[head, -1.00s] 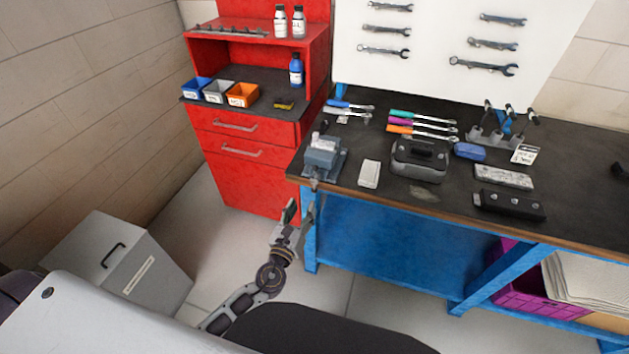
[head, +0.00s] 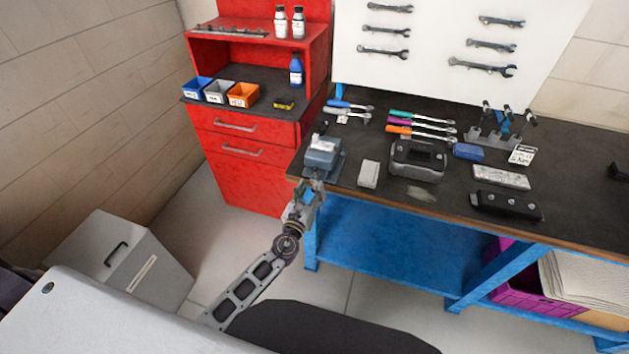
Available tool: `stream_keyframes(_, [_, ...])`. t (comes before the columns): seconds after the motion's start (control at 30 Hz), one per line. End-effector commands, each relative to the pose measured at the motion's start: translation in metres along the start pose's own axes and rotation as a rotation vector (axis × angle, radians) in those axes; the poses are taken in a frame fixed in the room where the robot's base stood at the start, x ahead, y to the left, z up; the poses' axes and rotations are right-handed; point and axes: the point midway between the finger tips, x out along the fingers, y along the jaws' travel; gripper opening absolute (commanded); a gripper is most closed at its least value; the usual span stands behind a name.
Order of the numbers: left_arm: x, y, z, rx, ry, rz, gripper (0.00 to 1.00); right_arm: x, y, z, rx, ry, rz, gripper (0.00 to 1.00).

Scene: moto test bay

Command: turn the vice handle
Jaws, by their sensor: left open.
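The grey-blue vice (head: 322,156) stands on the front left corner of the dark-topped workbench (head: 405,205). Its handle is at the front, below the bench edge, and is mostly hidden by my left gripper. My left gripper (head: 308,188) is at the front of the vice, with its fingers up around the handle area. It is open. I cannot tell whether the fingers touch the handle. My right gripper is not in view.
A white box (head: 369,173) and a dark case (head: 416,161) lie right of the vice. The red cabinet (head: 243,178) stands behind and left. A grey bin (head: 125,262) is on the floor at left. Floor between bin and bench is clear.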

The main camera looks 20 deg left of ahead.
Motion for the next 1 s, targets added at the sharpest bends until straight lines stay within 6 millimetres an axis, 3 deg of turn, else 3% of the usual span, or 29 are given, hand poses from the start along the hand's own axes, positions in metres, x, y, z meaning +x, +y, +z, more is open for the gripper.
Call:
stream_keyframes(0.5, [0.039, 0.0, 0.0, -0.001, 0.0, 0.0, 0.46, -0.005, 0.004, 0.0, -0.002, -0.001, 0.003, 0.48])
stream_keyframes(0.93, [0.043, 0.0, 0.0, -0.001, 0.001, 0.0, 0.46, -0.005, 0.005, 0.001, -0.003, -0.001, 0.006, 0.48])
stream_keyframes(1.0, [0.043, 0.0, 0.0, -0.001, 0.001, 0.0, 0.39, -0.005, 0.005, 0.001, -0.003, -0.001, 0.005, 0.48])
